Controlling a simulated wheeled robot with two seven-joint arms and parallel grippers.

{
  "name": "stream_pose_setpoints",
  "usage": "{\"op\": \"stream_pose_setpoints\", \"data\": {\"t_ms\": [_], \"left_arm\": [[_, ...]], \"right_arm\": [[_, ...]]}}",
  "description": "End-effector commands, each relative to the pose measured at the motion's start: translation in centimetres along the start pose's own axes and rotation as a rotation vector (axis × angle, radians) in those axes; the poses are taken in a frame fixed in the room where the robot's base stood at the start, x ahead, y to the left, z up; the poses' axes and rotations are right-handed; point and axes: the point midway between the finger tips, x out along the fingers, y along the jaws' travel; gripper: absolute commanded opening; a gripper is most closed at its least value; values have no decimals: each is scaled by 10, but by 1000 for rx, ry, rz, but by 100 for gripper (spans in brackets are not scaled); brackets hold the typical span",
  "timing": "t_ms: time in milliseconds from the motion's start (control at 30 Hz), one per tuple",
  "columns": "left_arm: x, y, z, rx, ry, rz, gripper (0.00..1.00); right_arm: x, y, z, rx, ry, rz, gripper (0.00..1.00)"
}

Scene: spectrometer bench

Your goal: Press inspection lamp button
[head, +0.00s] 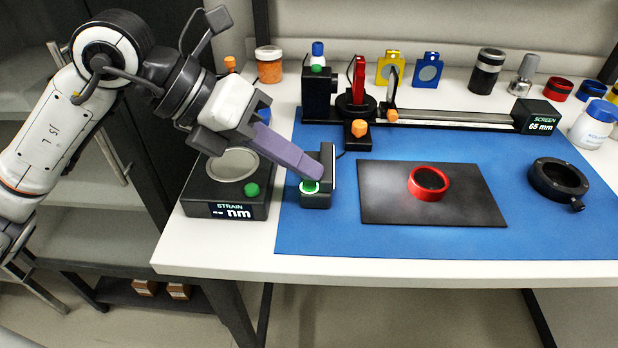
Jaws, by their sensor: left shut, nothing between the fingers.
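A small black unit (318,201) with an upright black post (327,158) stands at the left part of the blue mat. A green button (309,187) with a pale ring sits on its top. My left gripper (313,177) reaches in from the upper left with its purple-grey fingers shut and empty. The fingertips are right at the button and overlap its upper edge in the head view. I cannot tell whether they touch it or press it down. My right gripper is not in view.
The strain gauge box (225,208) with its own green button (252,190) stands just left. A dark plate (385,205) bearing a red ring (428,183) lies to the right on the blue mat (450,243). The optical rail (450,119) and screen box (535,115) stand behind.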

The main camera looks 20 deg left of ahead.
Motion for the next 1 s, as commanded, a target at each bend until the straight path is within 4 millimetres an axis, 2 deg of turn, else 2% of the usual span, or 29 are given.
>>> {"op": "stream_pose_setpoints", "data": {"t_ms": [1000], "left_arm": [[13,8,-12,-3,18,2,0]], "right_arm": [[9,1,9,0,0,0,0]]}}
